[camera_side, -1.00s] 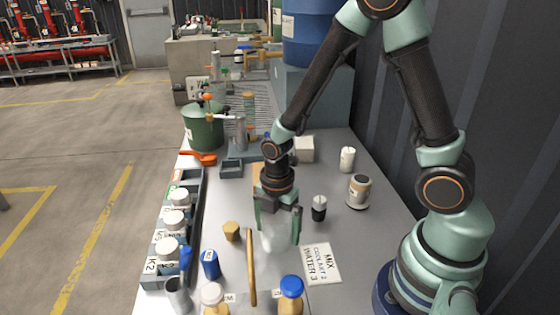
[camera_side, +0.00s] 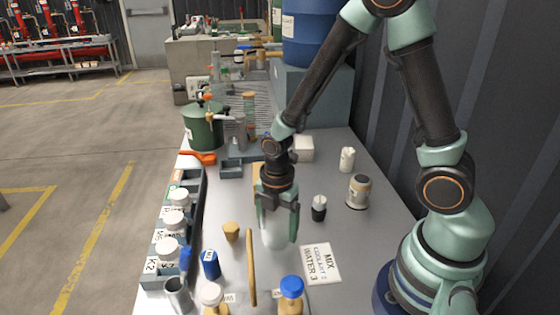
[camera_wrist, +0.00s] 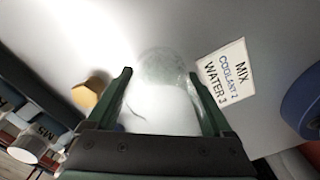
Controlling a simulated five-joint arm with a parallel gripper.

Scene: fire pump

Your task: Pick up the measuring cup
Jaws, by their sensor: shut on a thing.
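The measuring cup (camera_side: 273,232) is a clear, whitish vessel standing on the grey bench, left of the MIX sign. My gripper (camera_side: 277,222) is above it, with its green fingers down on either side and shut on it. In the wrist view the cup (camera_wrist: 160,85) lies between the two fingers (camera_wrist: 166,98). I cannot tell whether its bottom is clear of the bench.
The MIX card (camera_side: 321,263) lies to the right. A cork stopper (camera_side: 231,231) and a wooden stick (camera_side: 251,268) are to the left. A blue-capped bottle (camera_side: 291,290) is in front. A small dark jar (camera_side: 319,208) stands behind right.

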